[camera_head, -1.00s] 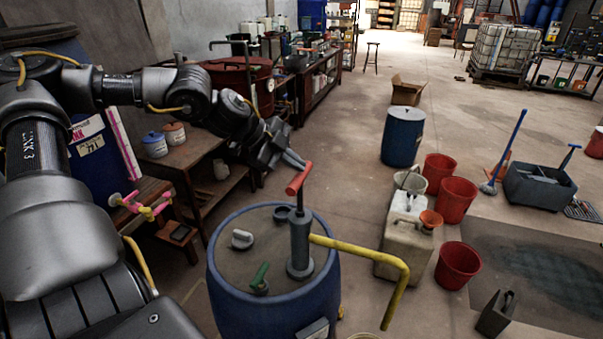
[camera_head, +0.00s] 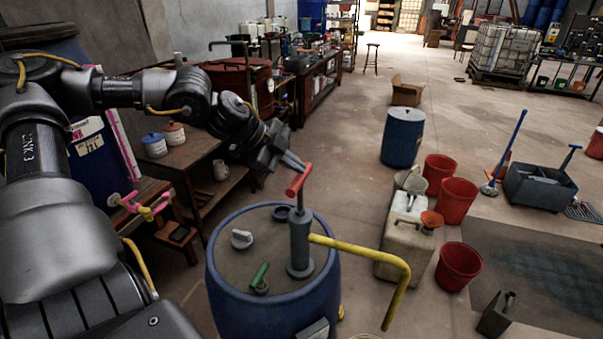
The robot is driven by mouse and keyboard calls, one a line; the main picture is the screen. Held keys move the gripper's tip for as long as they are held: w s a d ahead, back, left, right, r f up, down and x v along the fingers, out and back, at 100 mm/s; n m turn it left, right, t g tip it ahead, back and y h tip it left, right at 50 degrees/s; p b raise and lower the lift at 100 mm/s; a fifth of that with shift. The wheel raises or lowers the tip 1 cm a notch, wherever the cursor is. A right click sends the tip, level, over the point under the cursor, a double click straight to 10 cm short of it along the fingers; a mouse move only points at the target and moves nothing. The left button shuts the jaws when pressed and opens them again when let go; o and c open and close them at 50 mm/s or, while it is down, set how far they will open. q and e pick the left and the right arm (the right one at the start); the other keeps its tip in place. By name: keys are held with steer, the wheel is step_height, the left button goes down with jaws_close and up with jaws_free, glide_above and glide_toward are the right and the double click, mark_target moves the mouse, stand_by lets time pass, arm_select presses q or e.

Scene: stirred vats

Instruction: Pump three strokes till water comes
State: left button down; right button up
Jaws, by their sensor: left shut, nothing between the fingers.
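A grey hand pump (camera_head: 300,240) stands upright on the lid of a blue drum (camera_head: 270,312). A yellow spout (camera_head: 372,254) runs from the pump to the right and bends down. No water shows at the spout; its lower end is near the bottom edge of the view. My left gripper (camera_head: 296,162) is shut and empty. Its fingertips are just above and behind the red handle; I cannot tell whether they touch it. My right gripper is not in view.
Red buckets (camera_head: 458,265) and a smaller blue drum (camera_head: 402,137) stand beyond. A wooden bench (camera_head: 190,150) is at the left. Open floor lies at the centre back.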

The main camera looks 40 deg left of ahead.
arm_select(q)
steer(key=shift+s+f+b, duration=0.1)
steer(key=shift+f+b, duration=3.05)
steer(key=shift+f, duration=0.5)
stand_by(2.4)
steer(key=shift+r, duration=0.1)
steer(key=shift+a+r+p, duration=0.1)
steer(key=shift+r+p, duration=2.75)
steer(key=shift+r, duration=1.15)
